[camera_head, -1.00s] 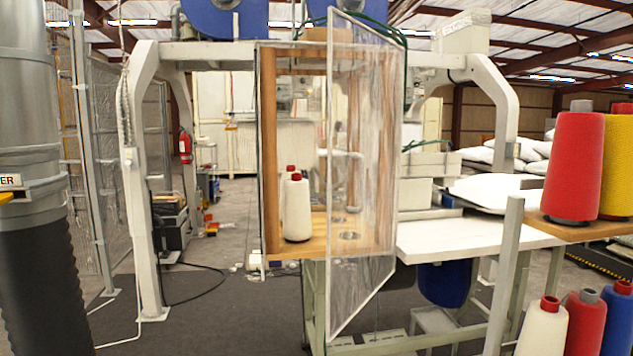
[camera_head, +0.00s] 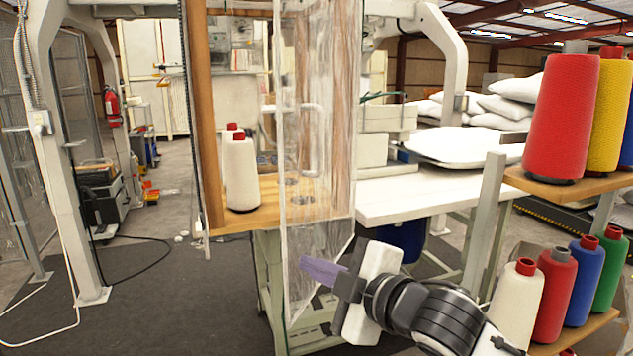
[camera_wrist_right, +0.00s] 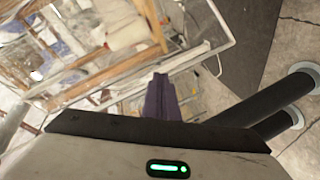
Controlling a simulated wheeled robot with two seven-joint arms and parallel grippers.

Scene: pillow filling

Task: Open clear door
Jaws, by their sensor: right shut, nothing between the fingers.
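The clear door (camera_head: 318,235) is a transparent panel with pale edges on a wooden cabinet (camera_head: 200,120). It stands swung out towards me, with the cabinet's front left part uncovered. White thread cones (camera_head: 241,175) with red tops stand inside on the wooden floor. My right gripper (camera_head: 322,271) comes in from the lower right, with purple fingers shut and empty. Its fingertips overlap the door's lower part in the head view; whether they touch it I cannot tell. The shut fingers also show in the right wrist view (camera_wrist_right: 160,97), near pale frame edges. My left gripper is out of view.
A white table (camera_head: 410,203) stands right of the door. A shelf (camera_head: 532,182) with large red and yellow cones and several smaller ones below is close on the right. A white frame post (camera_head: 62,170) stands left. Dark floor mat (camera_head: 150,300) is clear at front left.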

